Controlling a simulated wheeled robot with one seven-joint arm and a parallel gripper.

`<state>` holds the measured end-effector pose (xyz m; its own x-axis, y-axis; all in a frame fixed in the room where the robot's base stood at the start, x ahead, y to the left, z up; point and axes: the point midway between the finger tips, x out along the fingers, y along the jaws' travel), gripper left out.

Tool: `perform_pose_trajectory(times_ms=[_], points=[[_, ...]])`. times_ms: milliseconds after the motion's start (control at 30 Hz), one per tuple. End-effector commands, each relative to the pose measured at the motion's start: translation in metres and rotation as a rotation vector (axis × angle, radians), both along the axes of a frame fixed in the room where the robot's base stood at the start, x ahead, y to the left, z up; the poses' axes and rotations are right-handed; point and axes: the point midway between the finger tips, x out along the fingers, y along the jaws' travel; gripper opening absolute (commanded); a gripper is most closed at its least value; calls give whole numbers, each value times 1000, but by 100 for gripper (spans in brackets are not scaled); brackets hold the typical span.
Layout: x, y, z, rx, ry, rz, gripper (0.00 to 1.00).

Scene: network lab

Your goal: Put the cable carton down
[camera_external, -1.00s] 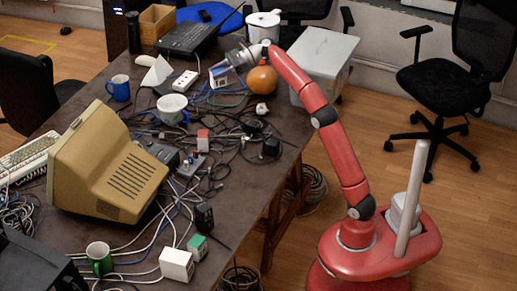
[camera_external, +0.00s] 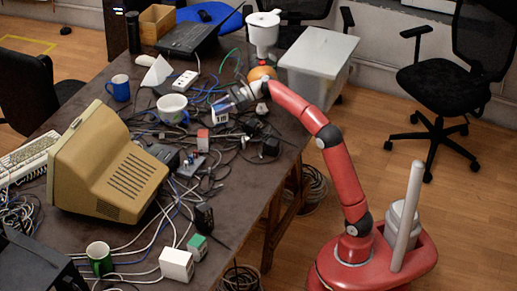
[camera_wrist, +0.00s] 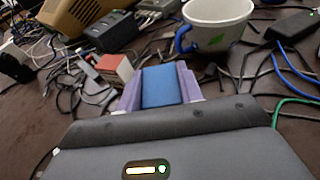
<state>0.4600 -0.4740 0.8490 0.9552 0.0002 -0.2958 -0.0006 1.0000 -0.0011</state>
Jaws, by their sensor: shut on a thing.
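The cable carton (camera_wrist: 160,86) shows as a small blue box held between my gripper's fingers in the wrist view. In the external view the carton (camera_external: 220,115) is mostly hidden by the gripper, with a bluish-white end low at the fingertips. My gripper (camera_external: 224,107) is shut on it, over the right part of the cluttered table (camera_external: 247,177). The carton is close above the tabletop or on it; I cannot tell whether it touches.
Left of the carton in the external view are a white mug with blue handle (camera_external: 173,109) and a small red-and-white box (camera_external: 203,137). Tangled cables lie around.

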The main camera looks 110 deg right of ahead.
Motion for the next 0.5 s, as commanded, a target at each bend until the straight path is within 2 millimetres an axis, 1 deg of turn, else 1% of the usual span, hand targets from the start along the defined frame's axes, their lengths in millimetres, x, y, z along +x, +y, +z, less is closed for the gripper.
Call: perform_pose_trajectory(times_ms=[33, 100, 167, 500], points=[[0, 0, -12, 3, 0, 0, 6], [0, 0, -23, 3, 0, -1, 6], [0, 0, -30, 2, 1, -1, 6], [0, 0, -31, 0, 0, 0, 6]])
